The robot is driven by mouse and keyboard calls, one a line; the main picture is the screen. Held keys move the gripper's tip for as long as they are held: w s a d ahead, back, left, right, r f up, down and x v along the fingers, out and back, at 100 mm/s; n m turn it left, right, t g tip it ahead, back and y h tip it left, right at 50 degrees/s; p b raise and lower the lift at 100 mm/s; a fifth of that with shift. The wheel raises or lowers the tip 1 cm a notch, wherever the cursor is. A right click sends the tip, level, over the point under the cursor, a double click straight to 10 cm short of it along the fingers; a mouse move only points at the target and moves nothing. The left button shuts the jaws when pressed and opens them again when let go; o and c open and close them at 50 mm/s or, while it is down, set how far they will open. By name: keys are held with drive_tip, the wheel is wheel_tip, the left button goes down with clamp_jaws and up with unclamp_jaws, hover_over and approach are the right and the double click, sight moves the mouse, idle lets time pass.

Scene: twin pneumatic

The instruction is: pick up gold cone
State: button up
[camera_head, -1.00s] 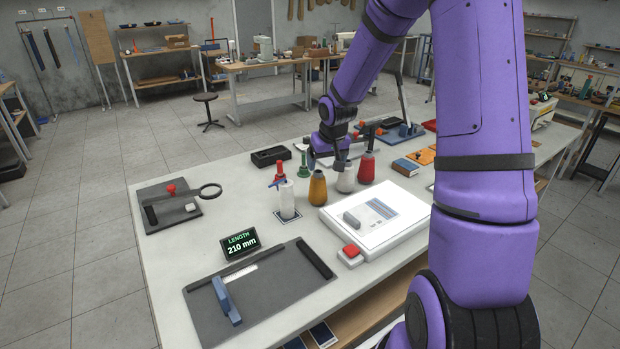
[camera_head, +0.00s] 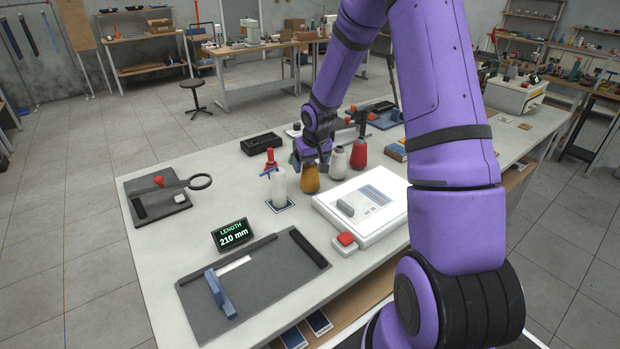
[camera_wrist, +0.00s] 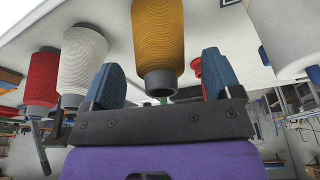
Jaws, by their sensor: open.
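The gold cone (camera_head: 310,179) stands upright on the white table, left of the white cone (camera_head: 338,163) and the red cone (camera_head: 359,154). In the wrist view, the gold cone (camera_wrist: 158,40) appears upside down, with its narrow dark tip between my gripper's two blue fingers. My gripper (camera_wrist: 160,85) is open, with one finger on each side of the tip. I cannot tell whether either finger touches it. In the head view, my gripper (camera_head: 311,158) is at the top of the gold cone and partly hides it.
A white panel (camera_head: 345,222) with a grey block lies in front. A black tray (camera_head: 262,144) sits behind. A length display (camera_head: 233,234) stands front left.

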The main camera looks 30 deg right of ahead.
drive_tip(key=shift+x, duration=1.05)
drive_tip(key=c, duration=1.1)
